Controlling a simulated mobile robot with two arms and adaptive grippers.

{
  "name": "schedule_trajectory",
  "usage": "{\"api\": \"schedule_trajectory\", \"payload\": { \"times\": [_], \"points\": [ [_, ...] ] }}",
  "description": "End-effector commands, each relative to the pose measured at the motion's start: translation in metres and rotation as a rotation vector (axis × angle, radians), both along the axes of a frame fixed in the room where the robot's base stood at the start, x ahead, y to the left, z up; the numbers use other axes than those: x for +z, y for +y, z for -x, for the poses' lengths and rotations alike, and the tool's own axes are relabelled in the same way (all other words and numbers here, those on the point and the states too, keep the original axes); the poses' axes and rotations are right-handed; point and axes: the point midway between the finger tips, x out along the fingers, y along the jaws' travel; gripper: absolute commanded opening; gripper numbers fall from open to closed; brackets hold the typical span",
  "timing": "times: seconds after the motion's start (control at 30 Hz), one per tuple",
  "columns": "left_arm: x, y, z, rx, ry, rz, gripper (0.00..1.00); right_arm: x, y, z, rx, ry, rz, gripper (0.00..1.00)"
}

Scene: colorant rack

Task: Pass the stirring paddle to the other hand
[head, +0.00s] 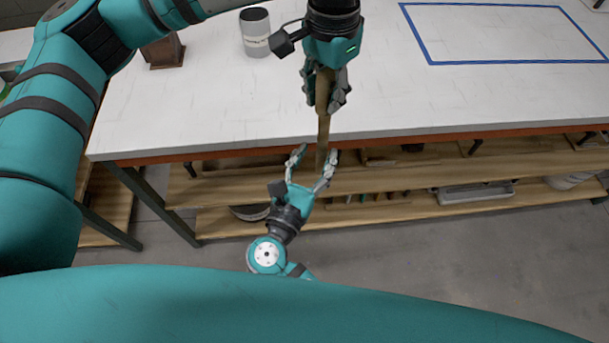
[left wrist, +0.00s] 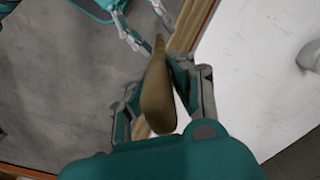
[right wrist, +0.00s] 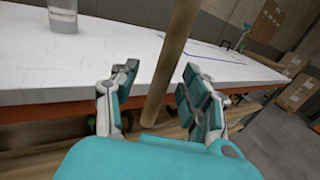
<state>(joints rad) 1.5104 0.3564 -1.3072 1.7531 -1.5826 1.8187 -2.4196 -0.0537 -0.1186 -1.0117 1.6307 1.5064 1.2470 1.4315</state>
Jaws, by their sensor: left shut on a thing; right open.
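The stirring paddle (head: 323,128) is a long brown wooden piece that points down past the table's front edge. My left gripper (head: 325,90) is shut on its upper part. The paddle also shows in the left wrist view (left wrist: 158,92), between the left fingers. My right gripper (head: 312,165) is below, in front of the table edge, open, with the paddle's lower end between its spread fingers. In the right wrist view, the paddle (right wrist: 170,65) passes between the two open fingers (right wrist: 155,95). I cannot tell whether either finger touches it.
The white worktable (head: 200,110) has a blue taped rectangle (head: 430,62) at the back right. A grey-white can (head: 256,35) and a brown wooden block (head: 163,52) stand at the back left. Wooden shelves (head: 400,180) below hold a tray (head: 476,193) and other items.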

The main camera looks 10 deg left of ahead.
Motion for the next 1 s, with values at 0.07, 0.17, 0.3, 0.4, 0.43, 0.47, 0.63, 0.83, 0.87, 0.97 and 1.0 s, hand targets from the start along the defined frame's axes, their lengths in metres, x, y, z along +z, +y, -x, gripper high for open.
{"api": "schedule_trajectory", "payload": {
  "times": [0.07,0.17,0.3,0.4,0.43,0.47,0.63,0.83,0.87,0.97,1.0],
  "points": [
    [0.0,0.0,0.0,0.0,0.0,0.0,0.0,0.0,-0.002,-0.01,0.0,-0.002,0.001,0.47],
    [0.0,0.0,0.0,0.0,0.0,0.0,0.0,0.0,-0.004,-0.017,0.0,-0.001,0.001,0.47],
    [0.0,0.0,0.0,0.0,0.0,0.0,0.0,0.0,-0.005,-0.022,0.0,0.0,0.001,0.47],
    [0.0,0.0,0.0,0.0,0.0,0.0,0.0,0.0,-0.005,-0.022,0.0,0.0,0.001,0.47],
    [0.0,0.0,0.0,0.0,0.0,0.0,0.0,0.0,-0.006,-0.022,0.0,0.0,0.001,0.47],
    [0.0,0.0,0.0,0.0,0.0,0.0,0.0,0.0,-0.006,-0.022,0.0,0.0,0.001,0.47],
    [0.0,0.0,0.0,0.0,0.0,0.0,0.0,0.0,-0.005,-0.022,0.0,0.0,0.001,0.33],
    [0.0,0.0,0.0,0.0,-0.001,0.001,0.0,0.0,-0.005,-0.022,0.001,0.0,0.001,0.07],
    [0.0,0.0,0.0,0.0,0.0,0.001,0.0,0.0,-0.005,-0.022,0.001,0.0,0.001,0.03],
    [0.0,-0.001,0.0,-0.001,-0.001,0.002,0.0,0.0,-0.005,-0.021,0.002,0.0,0.001,0.0],
    [0.0,-0.001,0.0,-0.001,0.0,0.003,0.0,0.0,-0.005,-0.021,0.002,0.0,0.001,0.0]
  ]
}}
